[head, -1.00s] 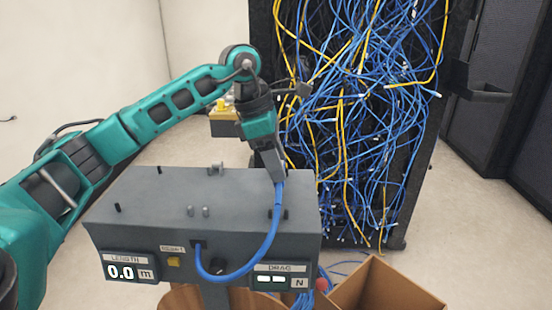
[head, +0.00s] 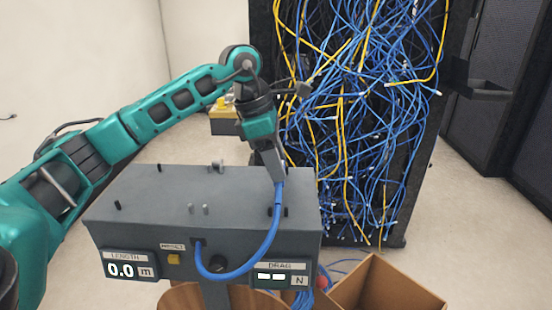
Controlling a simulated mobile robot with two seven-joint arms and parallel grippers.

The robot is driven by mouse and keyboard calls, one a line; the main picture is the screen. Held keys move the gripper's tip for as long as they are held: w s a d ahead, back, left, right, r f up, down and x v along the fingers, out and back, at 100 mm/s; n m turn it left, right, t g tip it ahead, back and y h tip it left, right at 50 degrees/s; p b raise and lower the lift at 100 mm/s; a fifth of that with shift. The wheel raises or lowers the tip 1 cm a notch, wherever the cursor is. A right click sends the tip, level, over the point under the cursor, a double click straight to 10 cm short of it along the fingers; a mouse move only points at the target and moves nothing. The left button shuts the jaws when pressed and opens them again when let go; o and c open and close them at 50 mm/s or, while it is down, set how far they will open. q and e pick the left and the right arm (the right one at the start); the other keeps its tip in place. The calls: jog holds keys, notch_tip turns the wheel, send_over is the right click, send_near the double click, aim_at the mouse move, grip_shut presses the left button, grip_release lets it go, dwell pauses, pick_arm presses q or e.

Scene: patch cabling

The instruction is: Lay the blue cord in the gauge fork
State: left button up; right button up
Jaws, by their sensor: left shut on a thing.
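The blue cord (head: 264,250) comes out of a dark port in the front of the grey gauge box (head: 150,195). It hangs in a loop below the front edge and rises to my left gripper (head: 277,178). My left gripper points down and is shut on the cord above the right part of the box. Two small grey posts (head: 200,209) stand near the front edge of the box top; they may be the gauge fork. The cord is apart from them, to their right. The length display (head: 127,269) reads 0.0 m and the drag display (head: 272,277) shows dashes. My right gripper is out of view.
A rack (head: 350,120) full of tangled blue and yellow cables stands behind. An open cardboard box (head: 388,290) is at the lower right. Several small black pegs and a grey fitting (head: 217,166) stand on the box top, which is otherwise clear.

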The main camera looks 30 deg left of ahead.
pick_arm(q)
jog(key=shift+f+b, duration=0.9)
jog(key=shift+f, duration=0.6)
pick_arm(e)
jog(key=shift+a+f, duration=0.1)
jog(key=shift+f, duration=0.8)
pick_arm(q)
jog(key=shift+f, duration=0.1)
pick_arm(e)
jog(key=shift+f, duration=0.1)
pick_arm(q)
jog(key=o, duration=1.3)
jog(key=shift+o, duration=0.2)
jog(key=shift+a+r, duration=0.15)
jog(key=shift+r, duration=0.55)
jog(key=p+v, duration=0.1)
jog(key=v, duration=1)
jog(key=shift+s+a+r, duration=0.2)
jog(key=shift+r, duration=0.05)
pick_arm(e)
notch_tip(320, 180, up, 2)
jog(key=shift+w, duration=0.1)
